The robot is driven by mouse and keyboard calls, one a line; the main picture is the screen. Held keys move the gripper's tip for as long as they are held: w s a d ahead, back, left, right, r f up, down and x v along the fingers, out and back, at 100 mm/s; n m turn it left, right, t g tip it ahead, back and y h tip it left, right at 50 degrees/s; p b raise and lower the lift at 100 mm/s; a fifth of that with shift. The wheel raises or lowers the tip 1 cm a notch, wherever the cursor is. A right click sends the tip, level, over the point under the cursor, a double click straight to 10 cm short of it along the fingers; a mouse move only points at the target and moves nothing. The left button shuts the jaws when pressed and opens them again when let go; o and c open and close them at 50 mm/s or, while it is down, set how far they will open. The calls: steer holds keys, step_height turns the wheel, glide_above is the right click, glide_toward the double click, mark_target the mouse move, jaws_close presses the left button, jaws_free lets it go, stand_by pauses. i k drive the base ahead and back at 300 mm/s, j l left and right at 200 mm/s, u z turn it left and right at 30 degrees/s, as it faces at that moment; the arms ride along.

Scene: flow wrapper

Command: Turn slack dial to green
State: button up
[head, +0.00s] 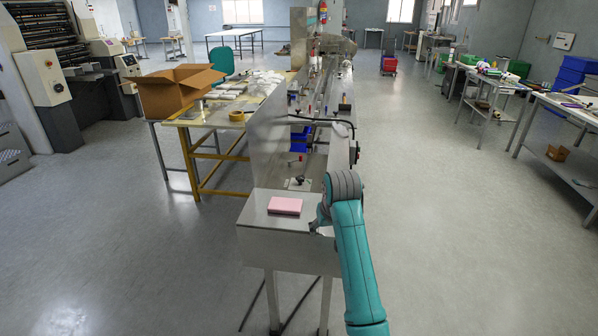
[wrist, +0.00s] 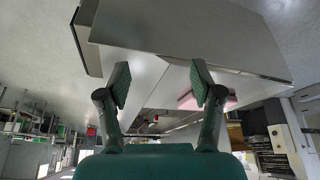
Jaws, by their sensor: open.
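My gripper (wrist: 160,84) is open and empty in the wrist view, with its two dark fingers spread apart in front of the metal end of the machine. In the head view my gripper (head: 316,226) is small and partly hidden by my arm, at the right side of the machine's near end. The flow wrapper (head: 268,150) is a long grey metal machine running away from me. A dark round knob (head: 354,152) sits on its right side, farther along. I cannot tell whether this is the slack dial, and no green mark can be made out.
A pink block (head: 285,206) lies on the machine's near top; it also shows behind the right finger in the wrist view (wrist: 189,101). A yellow-framed table (head: 200,115) with a cardboard box (head: 178,92) stands left. The floor right of the machine (head: 440,190) is clear.

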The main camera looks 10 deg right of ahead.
mark_target(300, 178)
steer(key=i, duration=1.25)
